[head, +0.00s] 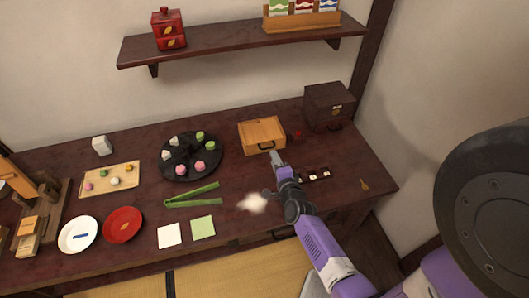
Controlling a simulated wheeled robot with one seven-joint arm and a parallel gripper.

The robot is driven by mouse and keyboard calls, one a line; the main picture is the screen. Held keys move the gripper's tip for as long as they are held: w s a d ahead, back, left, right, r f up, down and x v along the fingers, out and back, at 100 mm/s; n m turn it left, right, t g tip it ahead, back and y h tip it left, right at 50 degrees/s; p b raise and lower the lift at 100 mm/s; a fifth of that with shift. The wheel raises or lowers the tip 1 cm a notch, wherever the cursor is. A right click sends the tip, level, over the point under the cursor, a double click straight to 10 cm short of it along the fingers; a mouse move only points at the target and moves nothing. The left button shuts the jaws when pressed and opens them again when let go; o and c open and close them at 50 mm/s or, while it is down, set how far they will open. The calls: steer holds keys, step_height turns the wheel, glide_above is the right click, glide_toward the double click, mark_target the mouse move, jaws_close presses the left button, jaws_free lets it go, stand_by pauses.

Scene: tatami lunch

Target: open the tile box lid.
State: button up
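A light wooden box (262,132) with a flat top and a dark handle on its front stands at the back of the dark table, right of centre. I cannot tell for certain which is the tile box. My gripper (277,158) is just in front of the light wooden box, near its handle. Contact is not clear, and the fingers are too small to tell open from shut.
Small dark pieces with pale tops (313,174) lie right of my gripper. A shelf (240,41) runs above.

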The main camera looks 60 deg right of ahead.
steer(key=shift+w+d+m, duration=0.15)
steer(key=shift+w+m, duration=0.1)
steer(key=shift+m, duration=0.05)
steer(key=b, duration=0.1)
glide_toward(263, 134)
steer(key=d+f, duration=0.1)
steer(key=w+d+f, duration=0.1)
steer(key=shift+w+d+f, duration=0.1)
steer(key=shift+w+f, duration=0.05)
steer(key=shift+f, duration=0.25)
jaws_close()
